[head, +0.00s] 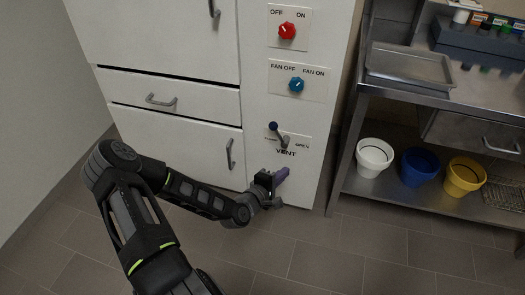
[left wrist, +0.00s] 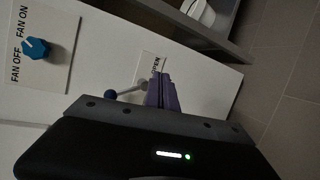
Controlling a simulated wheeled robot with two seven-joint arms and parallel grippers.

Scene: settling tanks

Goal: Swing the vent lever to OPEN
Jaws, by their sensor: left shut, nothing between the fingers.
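The vent lever (head: 280,131) is on the white cabinet's right panel, on a plate marked VENT with OPEN at its right. It has a metal arm and a dark blue ball knob, which points up and left, away from OPEN. My left gripper (head: 281,174) is just below the vent plate, its purple fingers shut and empty. In the left wrist view the shut fingers (left wrist: 162,92) overlap the plate, and the lever (left wrist: 125,91) shows to their left with its blue knob. I cannot tell whether the fingers touch the lever. My right gripper is not in view.
Above the lever are a blue fan knob (head: 296,84) and a red knob (head: 287,30). Cabinet doors and a drawer with handles are at the left. A steel bench (head: 345,150) at the right holds a tray and white, blue and yellow buckets. The floor in front is clear.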

